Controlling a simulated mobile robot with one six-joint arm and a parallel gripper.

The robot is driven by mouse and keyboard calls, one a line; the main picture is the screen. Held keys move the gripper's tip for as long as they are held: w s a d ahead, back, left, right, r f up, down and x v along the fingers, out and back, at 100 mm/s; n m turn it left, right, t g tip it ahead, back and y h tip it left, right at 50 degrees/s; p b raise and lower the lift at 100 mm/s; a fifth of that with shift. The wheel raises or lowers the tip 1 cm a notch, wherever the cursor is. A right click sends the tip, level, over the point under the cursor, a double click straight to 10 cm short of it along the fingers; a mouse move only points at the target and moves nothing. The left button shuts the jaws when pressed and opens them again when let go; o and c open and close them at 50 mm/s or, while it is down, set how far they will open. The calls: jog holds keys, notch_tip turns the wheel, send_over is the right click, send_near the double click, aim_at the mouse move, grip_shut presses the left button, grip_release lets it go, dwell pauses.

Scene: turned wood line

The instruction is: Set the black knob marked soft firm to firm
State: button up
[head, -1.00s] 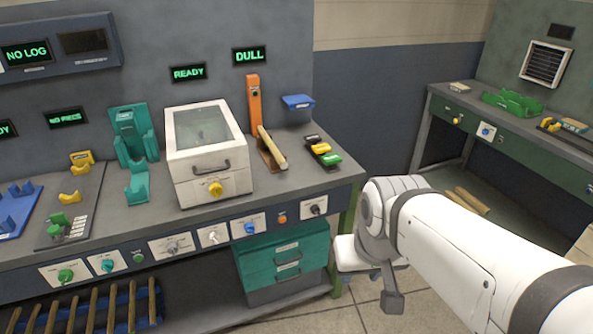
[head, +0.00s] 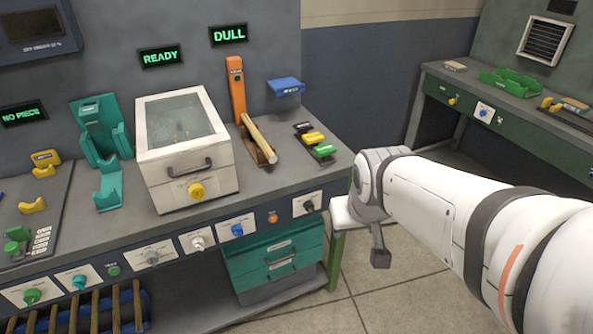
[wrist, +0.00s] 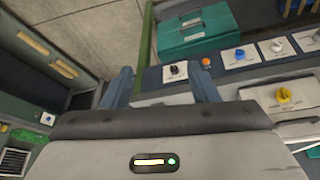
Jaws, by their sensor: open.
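A black knob (head: 308,206) sits on a white plate at the right end of the bench's front panel. Its markings are too small to read. The knob also shows in the wrist view (wrist: 174,70), where it appears between my two fingertips, apart from them. My gripper (wrist: 160,76) is open and empty, with its two blue-grey fingers spread. In the head view my arm's end is to the right of the bench corner and the knob; the fingers are mostly hidden there.
Left of the black knob are an orange button (head: 272,218), a blue knob (head: 237,230) and a white knob (head: 198,243). A green bench leg (head: 337,250) is near my arm. Floor is open to the right.

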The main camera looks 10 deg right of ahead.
jog(key=w+d+f+n+t+b, duration=0.25)
jog(key=w+f+t+b, duration=0.45)
jog(key=w+f+b, duration=0.8)
jog(key=n+t+y+b, duration=0.2)
jog(key=t+y+b, duration=0.4)
jog(key=b, duration=0.2)
send_near(312, 210)
jog(key=w, duration=0.3)
jog(key=x, duration=0.3)
jog(key=a+x, duration=0.1)
jog(key=x, duration=0.2)
jog(key=shift+w+a, duration=0.1)
jog(key=shift+r, duration=0.1)
jog(key=shift+c, duration=0.4)
jog(key=c, duration=0.9)
